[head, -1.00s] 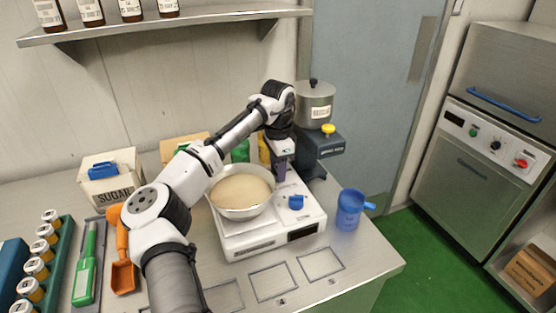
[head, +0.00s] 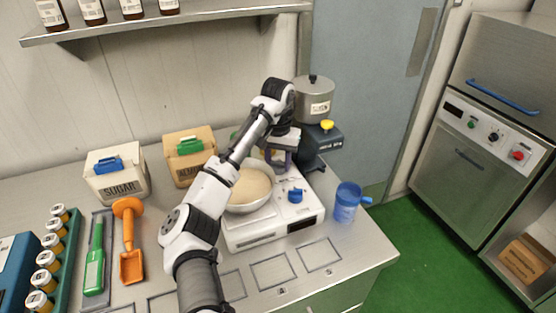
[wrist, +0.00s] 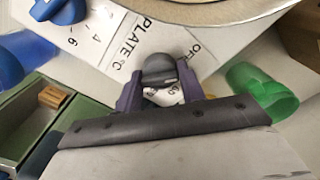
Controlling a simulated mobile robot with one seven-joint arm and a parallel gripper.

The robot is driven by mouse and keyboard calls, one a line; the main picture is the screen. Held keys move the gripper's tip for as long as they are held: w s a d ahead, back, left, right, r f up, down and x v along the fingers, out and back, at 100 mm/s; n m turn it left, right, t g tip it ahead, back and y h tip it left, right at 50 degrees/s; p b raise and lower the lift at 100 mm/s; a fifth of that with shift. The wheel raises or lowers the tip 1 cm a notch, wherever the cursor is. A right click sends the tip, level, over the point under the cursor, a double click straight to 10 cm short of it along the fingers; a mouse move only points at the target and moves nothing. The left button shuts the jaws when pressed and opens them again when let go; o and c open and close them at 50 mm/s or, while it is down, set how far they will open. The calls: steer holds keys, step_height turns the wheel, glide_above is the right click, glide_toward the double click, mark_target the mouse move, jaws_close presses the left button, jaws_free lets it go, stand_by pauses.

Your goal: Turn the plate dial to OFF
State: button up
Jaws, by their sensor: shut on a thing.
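The white plate unit (head: 262,233) stands on the bench with a bowl of pale contents (head: 250,190) on it. In the wrist view its face (wrist: 110,45) shows "PLATE °C" and "OFF" beside a dark grey dial (wrist: 160,68). My gripper (wrist: 160,92) has its purple fingers shut on this dial, one on each side. "OFF" is printed up and right of the dial; other figures are partly covered, and I cannot tell the exact setting. In the head view my gripper (head: 283,160) is behind the blue knob (head: 295,195), and the dial is hidden.
A blue jug (head: 346,203) stands right of the unit. A grey pot (head: 314,100) on a dark stand is behind it. Sugar (head: 118,187) and almond (head: 190,170) boxes stand at the back left. A green object (wrist: 262,90) is near my gripper in the wrist view.

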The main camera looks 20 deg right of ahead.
mark_target(278, 161)
steer(key=shift+n, duration=1.5)
steer(key=o, duration=1)
steer(key=shift+r, duration=0.15)
step_height(278, 161, up, 14)
steer(key=shift+f+b, duration=0.25)
steer(key=shift+b, duration=0.3)
